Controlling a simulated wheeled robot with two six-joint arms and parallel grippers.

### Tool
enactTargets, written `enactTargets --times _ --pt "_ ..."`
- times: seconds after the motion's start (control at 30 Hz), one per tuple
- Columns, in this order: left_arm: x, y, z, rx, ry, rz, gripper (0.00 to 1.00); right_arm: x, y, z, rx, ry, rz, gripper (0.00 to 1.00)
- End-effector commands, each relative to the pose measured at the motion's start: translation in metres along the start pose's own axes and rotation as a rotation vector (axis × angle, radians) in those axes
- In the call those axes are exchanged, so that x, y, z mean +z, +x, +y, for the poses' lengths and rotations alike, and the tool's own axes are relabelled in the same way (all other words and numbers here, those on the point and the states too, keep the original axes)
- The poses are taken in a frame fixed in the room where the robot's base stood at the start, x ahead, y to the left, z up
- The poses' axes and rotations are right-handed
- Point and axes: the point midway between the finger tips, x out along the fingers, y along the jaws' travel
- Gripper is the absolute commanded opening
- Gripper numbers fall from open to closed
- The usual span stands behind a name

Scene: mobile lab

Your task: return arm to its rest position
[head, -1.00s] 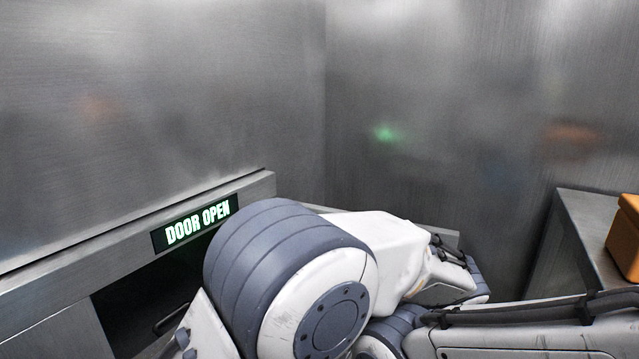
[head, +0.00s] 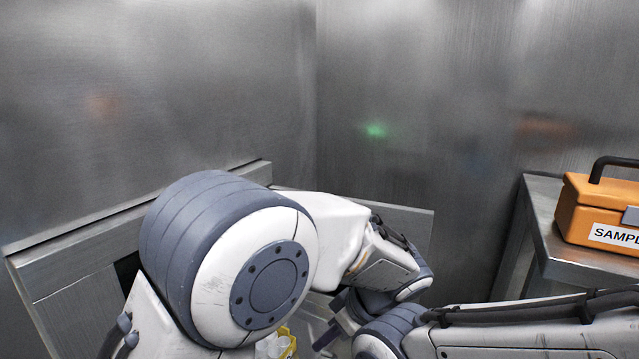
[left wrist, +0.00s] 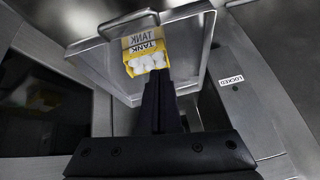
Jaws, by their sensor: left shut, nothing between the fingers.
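My left arm fills the lower middle of the head view, bent at a large grey and white joint. Its gripper is mostly hidden there, with a dark part of it (head: 338,325) low behind the arm. In the left wrist view my left gripper (left wrist: 158,76) has its dark fingers together and empty. Beyond the fingertips, a yellow box labelled TANK (left wrist: 131,67) holds several white round things and sits in a metal tray (left wrist: 97,62). I cannot tell whether the fingertips touch the box. A yellow edge (head: 291,345) also shows below the arm in the head view. My right gripper is out of view.
Steel walls (head: 420,80) meet in a corner ahead. A metal counter (head: 575,262) on the right carries an orange case (head: 585,205) with a black handle. A steel ledge (head: 75,235) runs along the left. A LOCKED label (left wrist: 230,81) shows in the wrist view.

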Motion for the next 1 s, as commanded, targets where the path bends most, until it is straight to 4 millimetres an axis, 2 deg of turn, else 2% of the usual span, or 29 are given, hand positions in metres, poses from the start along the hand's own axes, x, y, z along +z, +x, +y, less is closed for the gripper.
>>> enactTargets --times 0.27,0.53,0.7,1.0 --pt "-0.020 0.033 -0.033 0.014 0.206 -0.157 0.00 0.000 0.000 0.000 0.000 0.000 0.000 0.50" --pt "-0.040 0.076 -0.094 0.188 0.497 -0.334 0.00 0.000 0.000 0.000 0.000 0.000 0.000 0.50" --pt "-0.046 0.092 -0.123 0.308 0.621 -0.342 0.00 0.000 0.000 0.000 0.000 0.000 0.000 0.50" --pt "-0.053 0.106 -0.155 0.420 0.736 -0.284 0.00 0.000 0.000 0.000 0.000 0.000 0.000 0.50"
